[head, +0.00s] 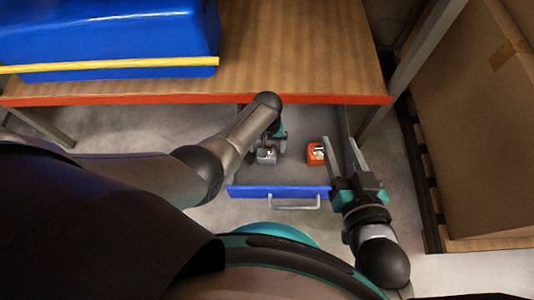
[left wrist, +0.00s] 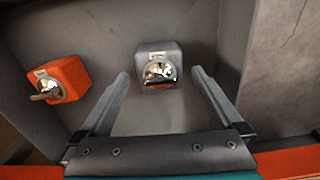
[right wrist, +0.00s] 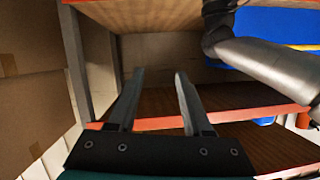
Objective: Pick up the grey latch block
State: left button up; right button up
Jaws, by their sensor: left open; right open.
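The grey latch block (head: 266,155) sits in the open drawer, toward its left side. In the left wrist view the grey latch block (left wrist: 158,62) has a shiny metal latch on its face and lies just beyond and between my open fingertips. My left gripper (left wrist: 160,80) is open and empty; in the head view its arm reaches down over the drawer and partly hides it. My right gripper (head: 340,150) is open and empty by the drawer's right side. In the right wrist view my right gripper (right wrist: 158,78) points toward the shelf unit.
An orange latch block (head: 316,153) lies in the drawer to the right of the grey one. The drawer has a blue front (head: 250,191) with a handle. A wooden bench top (head: 300,60) with an orange edge is above, bearing a blue bin (head: 110,35). A large cardboard box (head: 475,130) stands right.

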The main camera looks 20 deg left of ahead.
pick_arm(q)
jog(key=shift+f+b, duration=0.35)
jog(key=shift+f, duration=0.3)
pick_arm(e)
jog(key=shift+s+a+r+t+y, duration=0.2)
jog(key=shift+a+r+t, duration=0.15)
jog(key=shift+t, duration=0.15)
jog(key=shift+s+a+r+t+y, duration=0.15)
jog(key=shift+a+r+t+y, duration=0.15)
jog(key=shift+t, duration=0.2)
pick_arm(q)
jog(key=shift+c, duration=0.2)
jog(key=c, duration=1.4)
jog(key=shift+c, duration=0.2)
pick_arm(e)
jog(key=shift+w+d, duration=0.1)
jog(key=shift+d, duration=0.05)
